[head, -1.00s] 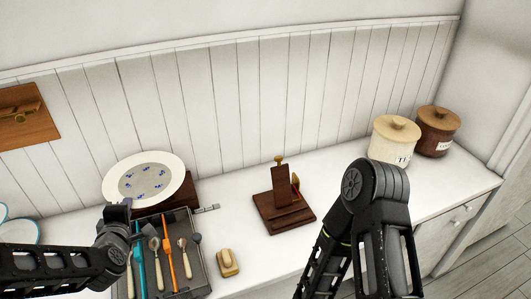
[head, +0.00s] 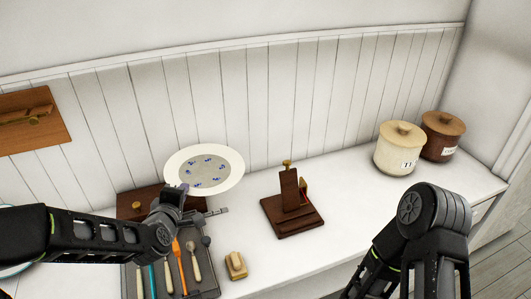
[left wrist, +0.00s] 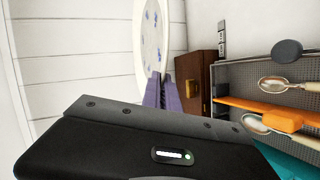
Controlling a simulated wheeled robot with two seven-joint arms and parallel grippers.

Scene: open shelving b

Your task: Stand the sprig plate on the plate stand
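The sprig plate (head: 230,177) has a cream rim and a grey centre with blue sprigs. My left gripper (head: 182,190) is shut on its near-left rim and holds it tilted above the counter, left of the stand. In the left wrist view the plate (left wrist: 139,45) shows in part, with the purple fingertips (left wrist: 161,92) at its edge. The dark brown wooden plate stand (head: 291,217) stands empty on the counter, with a brass knob on top. My right arm shows at the lower right of the head view; its fingertips are out of sight.
A grey cutlery tray (head: 208,280) with several utensils lies below my left arm. A dark wooden box (head: 130,204) stands behind it. A wood-backed brush (head: 236,265) lies between tray and stand. Two lidded canisters, cream (head: 398,150) and brown (head: 442,137), stand at right.

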